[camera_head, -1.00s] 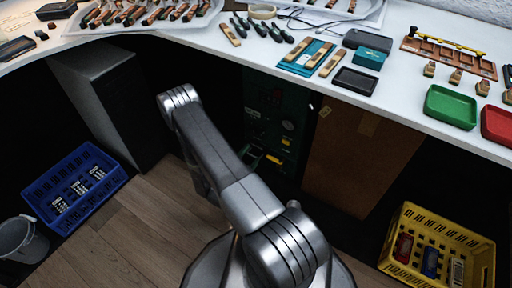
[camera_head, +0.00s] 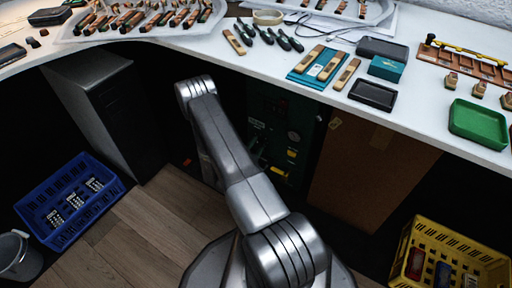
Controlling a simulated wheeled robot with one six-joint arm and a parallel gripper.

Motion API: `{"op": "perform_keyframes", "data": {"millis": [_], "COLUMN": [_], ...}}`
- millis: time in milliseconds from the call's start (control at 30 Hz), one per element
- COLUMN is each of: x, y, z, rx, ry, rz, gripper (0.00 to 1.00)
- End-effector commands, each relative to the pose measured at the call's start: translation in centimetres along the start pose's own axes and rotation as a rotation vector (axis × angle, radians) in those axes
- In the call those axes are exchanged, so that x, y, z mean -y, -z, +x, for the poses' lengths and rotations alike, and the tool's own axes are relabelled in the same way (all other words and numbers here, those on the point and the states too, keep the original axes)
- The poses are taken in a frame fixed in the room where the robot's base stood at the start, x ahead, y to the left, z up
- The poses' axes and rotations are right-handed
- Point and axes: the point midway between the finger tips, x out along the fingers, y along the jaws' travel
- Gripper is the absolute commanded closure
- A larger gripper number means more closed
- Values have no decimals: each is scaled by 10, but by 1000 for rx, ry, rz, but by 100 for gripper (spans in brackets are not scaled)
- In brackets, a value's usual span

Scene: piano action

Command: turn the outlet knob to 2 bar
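A dark green panel (camera_head: 266,122) stands in the shadow under the workbench, behind my arm. It carries a small round gauge (camera_head: 294,136) and yellow parts, one a yellow handle or label (camera_head: 291,154) below the gauge. The outlet knob cannot be made out; the panel is dark and small in view, and my arm covers part of its left side. My arm reaches up from the bottom middle and bends down toward the panel. My gripper is hidden behind the arm.
A brown board (camera_head: 366,170) stands right of the panel. A yellow crate (camera_head: 444,246) is at the lower right, a blue crate (camera_head: 46,204) and grey bucket (camera_head: 14,262) at the left. A dark cabinet (camera_head: 108,112) stands left of my arm. The white bench (camera_head: 215,52) overhangs the panel.

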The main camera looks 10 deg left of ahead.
Motion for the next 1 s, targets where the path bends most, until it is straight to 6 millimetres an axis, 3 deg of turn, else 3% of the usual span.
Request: {"op": "perform_keyframes", "data": {"millis": [367, 1000], "x": [0, 2], "y": [0, 0], "z": [0, 0], "rx": [3, 25], "ry": [-4, -36], "rz": [-68, -561], "gripper": [84, 84]}}
